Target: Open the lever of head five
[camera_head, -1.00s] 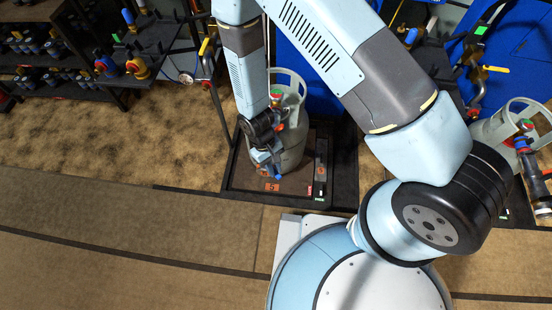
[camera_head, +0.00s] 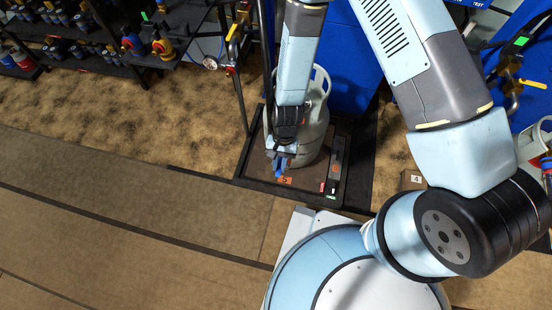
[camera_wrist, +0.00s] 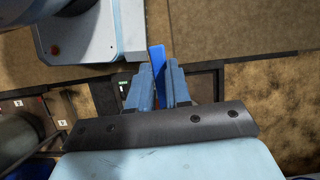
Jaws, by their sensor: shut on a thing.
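My gripper (camera_head: 281,160) reaches down at the front left of a grey-green gas cylinder (camera_head: 317,125) in the head view. In the wrist view my gripper (camera_wrist: 157,84) has its two blue-grey fingers closed around a flat blue lever (camera_wrist: 157,58), which sticks out past the fingertips. A bit of the blue lever (camera_head: 279,174) also shows below the fingers in the head view. My wrist hides the valve head and most of the lever. A small orange label (camera_head: 286,180) lies just below; its number is too small to read for sure.
The cylinder stands in a low dark tray (camera_head: 330,192) with a black bar-shaped part (camera_head: 334,170) at its right. Dark shelves (camera_head: 95,65) with valves stand at the upper left. Another cylinder (camera_head: 530,147) is at the right edge. Brown floor is free at the left.

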